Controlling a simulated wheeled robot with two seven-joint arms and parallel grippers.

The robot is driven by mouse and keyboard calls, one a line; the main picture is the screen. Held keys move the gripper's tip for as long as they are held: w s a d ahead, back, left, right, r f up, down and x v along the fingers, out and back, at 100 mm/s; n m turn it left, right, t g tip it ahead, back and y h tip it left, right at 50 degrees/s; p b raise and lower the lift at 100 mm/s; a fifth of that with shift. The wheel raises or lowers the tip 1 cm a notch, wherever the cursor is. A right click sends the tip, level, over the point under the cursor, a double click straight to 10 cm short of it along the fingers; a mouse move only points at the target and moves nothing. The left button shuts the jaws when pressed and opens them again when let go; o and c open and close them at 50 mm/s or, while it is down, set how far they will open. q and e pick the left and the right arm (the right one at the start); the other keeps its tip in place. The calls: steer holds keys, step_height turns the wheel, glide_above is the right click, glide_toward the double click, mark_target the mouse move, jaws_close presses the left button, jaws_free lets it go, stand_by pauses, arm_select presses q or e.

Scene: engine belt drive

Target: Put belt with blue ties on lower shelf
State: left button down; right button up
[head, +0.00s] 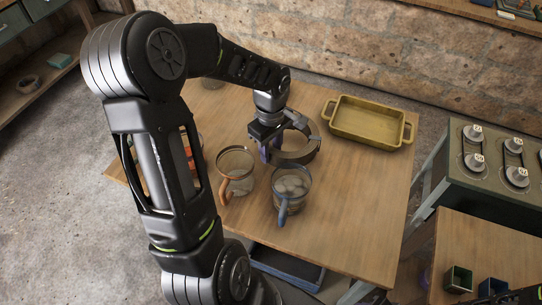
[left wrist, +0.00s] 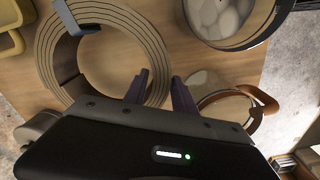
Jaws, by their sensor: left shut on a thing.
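A coiled belt (head: 301,157) stands out as a ribbed ring over the wooden table (head: 350,215); it also shows at the upper left of the left wrist view (left wrist: 46,52). It has dark grey-blue ties; their exact colour is hard to tell. My left gripper (head: 267,152) is shut on the belt's near side, its two fingers (left wrist: 158,82) on either side of the band in the left wrist view. The rest of the coil hangs beyond the fingers. My right gripper is out of view.
A glass mug with a blue handle (head: 291,188) and one with a copper handle (head: 235,172) stand close to the gripper. A yellow tray (head: 366,122) is at the back right. A pulley bench (head: 490,165) stands right. The table's front right is clear.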

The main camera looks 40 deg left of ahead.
arm_select(q)
steer(key=shift+f, duration=1.8)
steer(key=shift+f, duration=0.2)
steer(key=c, duration=1)
jaws_free()
steer(key=shift+r, duration=0.15)
step_height(320, 180, up, 12)
steer(key=shift+r, duration=0.1)
steer(key=shift+o, duration=0.5)
